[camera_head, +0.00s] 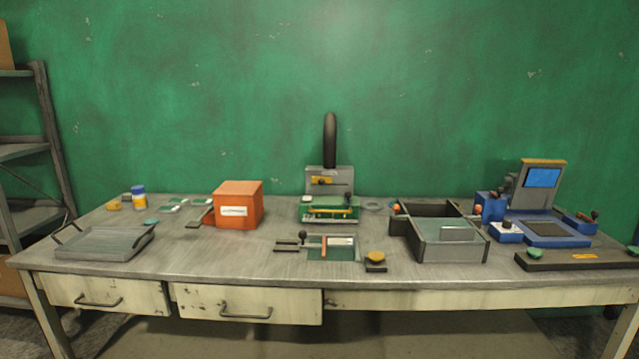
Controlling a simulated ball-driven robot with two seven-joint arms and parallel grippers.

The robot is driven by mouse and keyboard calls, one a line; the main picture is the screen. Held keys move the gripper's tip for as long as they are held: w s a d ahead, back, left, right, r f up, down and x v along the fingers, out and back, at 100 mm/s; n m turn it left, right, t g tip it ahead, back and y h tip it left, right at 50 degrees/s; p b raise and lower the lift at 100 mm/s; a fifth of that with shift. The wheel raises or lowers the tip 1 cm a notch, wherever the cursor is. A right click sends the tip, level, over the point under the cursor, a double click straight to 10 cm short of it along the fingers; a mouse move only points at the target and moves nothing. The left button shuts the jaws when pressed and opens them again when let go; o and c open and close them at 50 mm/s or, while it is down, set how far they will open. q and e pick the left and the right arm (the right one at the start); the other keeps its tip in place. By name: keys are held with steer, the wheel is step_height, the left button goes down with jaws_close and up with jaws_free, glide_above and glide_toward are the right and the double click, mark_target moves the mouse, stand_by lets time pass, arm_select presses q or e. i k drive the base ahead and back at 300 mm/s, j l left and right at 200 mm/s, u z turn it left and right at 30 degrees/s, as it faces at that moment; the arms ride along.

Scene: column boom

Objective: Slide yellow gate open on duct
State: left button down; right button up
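A grey duct box (343,185) stands at the back middle of the workbench, with a black hose (330,140) rising from its top. A small yellow gate (321,180) sits on the left part of the duct's front face, by a dark horizontal slot or rod. The gate is small in this view, and I cannot tell how far along the slot it stands. A green board (330,211) in a fixture lies just in front of the duct. Neither of my grippers shows in the head view.
An orange box (237,204) stands left of the duct, and a grey tray (104,243) lies at the far left. A dark open bin (436,236) and a blue machine (540,230) stand right. Small tools lie at the front middle. The workbench (210,257) is bare at front left.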

mark_target(321, 181)
steer(key=i+z, duration=0.25)
steer(key=i, duration=0.2)
steer(key=i+z, duration=0.2)
steer(key=i, duration=0.25)
steer(key=i+j+z, duration=0.25)
steer(key=i, duration=0.15)
steer(key=i+j+z, duration=0.25)
steer(key=i, duration=0.2)
steer(key=l, duration=0.1)
